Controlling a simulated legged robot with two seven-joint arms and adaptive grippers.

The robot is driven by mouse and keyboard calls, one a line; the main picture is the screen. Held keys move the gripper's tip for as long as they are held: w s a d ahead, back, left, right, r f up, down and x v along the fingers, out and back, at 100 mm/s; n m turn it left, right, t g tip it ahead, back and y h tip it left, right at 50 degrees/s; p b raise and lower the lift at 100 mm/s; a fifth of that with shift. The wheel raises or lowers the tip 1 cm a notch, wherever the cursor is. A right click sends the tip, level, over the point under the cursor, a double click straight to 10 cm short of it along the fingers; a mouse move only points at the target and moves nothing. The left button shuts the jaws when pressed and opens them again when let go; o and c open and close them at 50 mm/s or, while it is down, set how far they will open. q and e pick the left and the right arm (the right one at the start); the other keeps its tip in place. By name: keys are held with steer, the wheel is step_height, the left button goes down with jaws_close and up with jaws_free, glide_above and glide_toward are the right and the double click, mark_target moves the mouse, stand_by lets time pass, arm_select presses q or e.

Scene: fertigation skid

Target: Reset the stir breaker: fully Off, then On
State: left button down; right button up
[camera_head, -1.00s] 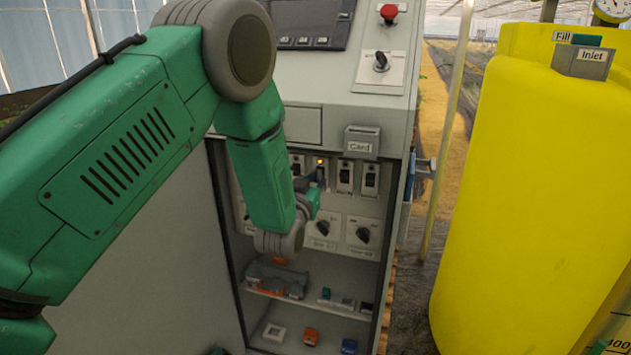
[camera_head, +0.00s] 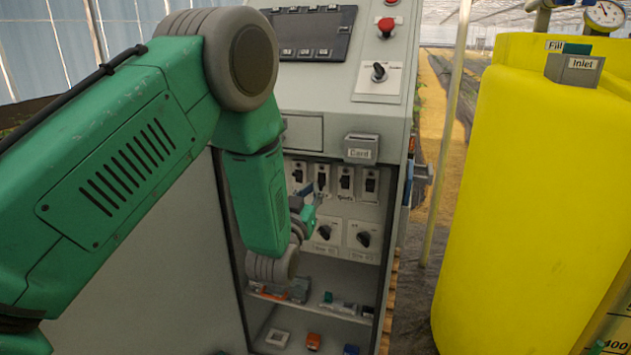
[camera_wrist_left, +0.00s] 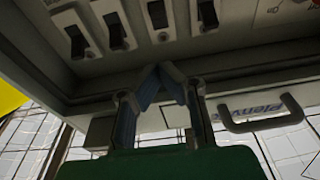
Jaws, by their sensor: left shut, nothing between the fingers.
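A row of several dark breaker switches sits on the pale panel in the cabinet. The second from the left (camera_head: 321,179) is just above my left gripper; the labels are too small to read, so I cannot tell for certain which is the stir breaker. My left gripper (camera_head: 309,190) is shut and empty, in front of the panel just below the row. In the left wrist view its fingertips (camera_wrist_left: 161,70) meet, apart from the breakers (camera_wrist_left: 115,30) beyond them. My left forearm hides the panel's left part. My right gripper is not in view.
Two rotary knobs (camera_head: 363,239) sit below the breakers. A card holder (camera_head: 361,148) juts out above them. A shelf with loose parts (camera_head: 340,305) lies underneath. A red button (camera_head: 386,26) and key switch (camera_head: 378,72) are higher up. A yellow tank (camera_head: 530,200) stands right.

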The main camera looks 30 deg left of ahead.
arm_select(q)
steer(key=v, duration=0.5)
steer(key=shift+s+a+f, duration=0.1)
steer(key=shift+a+f, duration=0.2)
steer(key=shift+a, duration=0.1)
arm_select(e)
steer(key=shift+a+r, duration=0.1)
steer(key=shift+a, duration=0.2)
arm_select(q)
steer(key=shift+s+d+r, duration=0.1)
steer(key=shift+d+r, duration=0.05)
steer(key=shift+d, duration=0.1)
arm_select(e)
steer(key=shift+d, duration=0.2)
